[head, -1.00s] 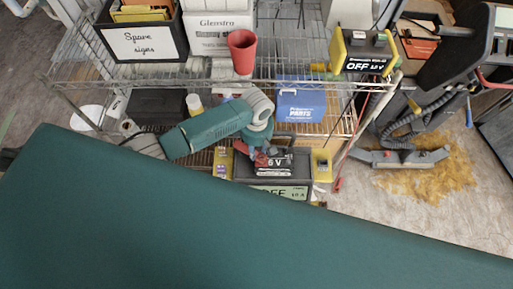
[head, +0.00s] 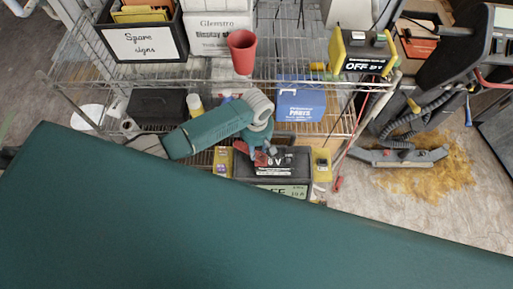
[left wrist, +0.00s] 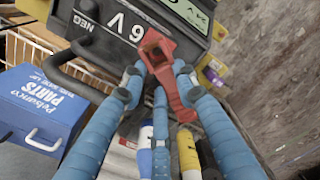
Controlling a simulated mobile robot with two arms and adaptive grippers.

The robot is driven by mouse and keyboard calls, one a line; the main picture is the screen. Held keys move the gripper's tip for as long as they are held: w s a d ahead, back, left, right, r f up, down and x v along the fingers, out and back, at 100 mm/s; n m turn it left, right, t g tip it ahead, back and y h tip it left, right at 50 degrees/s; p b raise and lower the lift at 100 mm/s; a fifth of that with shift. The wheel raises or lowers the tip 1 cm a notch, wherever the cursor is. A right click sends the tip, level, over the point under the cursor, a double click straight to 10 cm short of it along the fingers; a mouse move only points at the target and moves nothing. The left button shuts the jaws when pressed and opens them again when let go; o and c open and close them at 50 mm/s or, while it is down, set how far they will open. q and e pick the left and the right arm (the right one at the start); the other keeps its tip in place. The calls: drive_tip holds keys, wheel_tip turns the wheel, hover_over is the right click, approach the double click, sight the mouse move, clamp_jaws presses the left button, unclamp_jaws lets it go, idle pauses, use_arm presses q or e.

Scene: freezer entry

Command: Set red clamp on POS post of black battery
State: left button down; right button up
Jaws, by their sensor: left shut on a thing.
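The black battery (head: 301,166), marked 6 V, stands on the lower part of the wire rack in the head view. Its dark top also shows in the left wrist view (left wrist: 112,50), with a NEG mark and a dark post (left wrist: 86,12) at the upper left. My left gripper (head: 262,150) is over the battery's left end. In the left wrist view its blue fingers (left wrist: 157,76) are shut on the red clamp (left wrist: 176,92). The clamp's jaw end is at the battery top's near edge; I cannot tell whether it touches a post. The POS post is not visible. My right gripper is out of view.
A blue parts box (head: 301,104) stands behind the battery. A yellow device (head: 321,165) is close on its right. Floor at right is partly clear.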

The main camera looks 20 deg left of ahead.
use_arm(q)
drive_tip(key=shift+f+b, duration=0.6)
drive_tip(key=shift+f, duration=0.75)
drive_tip(key=c, duration=1.3)
unclamp_jaws()
drive_tip(key=shift+o, duration=0.2)
drive_tip(key=shift+r, duration=0.15)
wheel_tip(320, 180, up, 12)
